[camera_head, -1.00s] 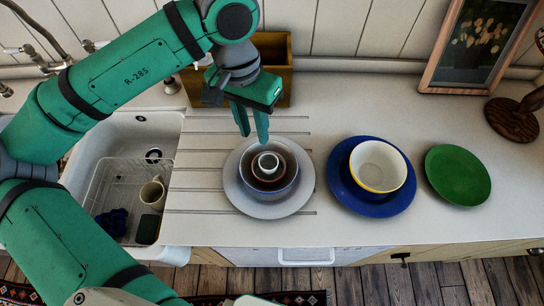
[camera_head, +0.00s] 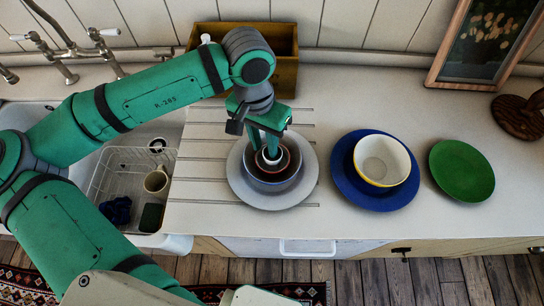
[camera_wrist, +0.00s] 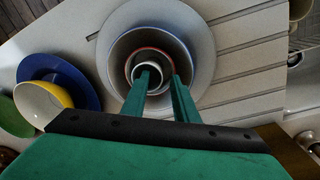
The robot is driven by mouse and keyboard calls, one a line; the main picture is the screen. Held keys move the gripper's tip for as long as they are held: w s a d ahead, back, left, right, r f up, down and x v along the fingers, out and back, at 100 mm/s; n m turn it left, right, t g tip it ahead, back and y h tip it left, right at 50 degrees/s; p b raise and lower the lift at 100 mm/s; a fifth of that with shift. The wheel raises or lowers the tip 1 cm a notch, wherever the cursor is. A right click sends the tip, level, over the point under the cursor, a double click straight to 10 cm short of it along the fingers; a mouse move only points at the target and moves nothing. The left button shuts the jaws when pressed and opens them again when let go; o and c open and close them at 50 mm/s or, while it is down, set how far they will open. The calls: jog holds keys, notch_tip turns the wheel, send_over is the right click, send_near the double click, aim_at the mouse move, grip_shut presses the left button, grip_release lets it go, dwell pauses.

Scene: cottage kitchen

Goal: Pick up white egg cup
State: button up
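The white egg cup (camera_head: 271,160) stands inside a small dark red-brown bowl (camera_head: 287,163) nested in a grey bowl (camera_head: 271,185) on a large pale plate (camera_head: 272,203). My gripper (camera_head: 264,151) points down over the egg cup, fingers apart. In the wrist view, the egg cup (camera_wrist: 138,70) is partly hidden by the left finger, whose tip overlaps its opening. The right finger of my gripper (camera_wrist: 165,76) is to the right of the cup, with a gap between the fingers. I cannot tell whether either finger touches the cup.
A blue plate (camera_head: 373,200) with a white-and-yellow bowl (camera_head: 383,160) and a green plate (camera_head: 462,171) lie to the right. A wooden box (camera_head: 285,75) stands behind my gripper. The sink (camera_head: 102,165) holds a rack and mug.

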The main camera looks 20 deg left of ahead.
grip_shut()
jog(key=shift+s, duration=0.1)
jog(key=shift+r, duration=0.15)
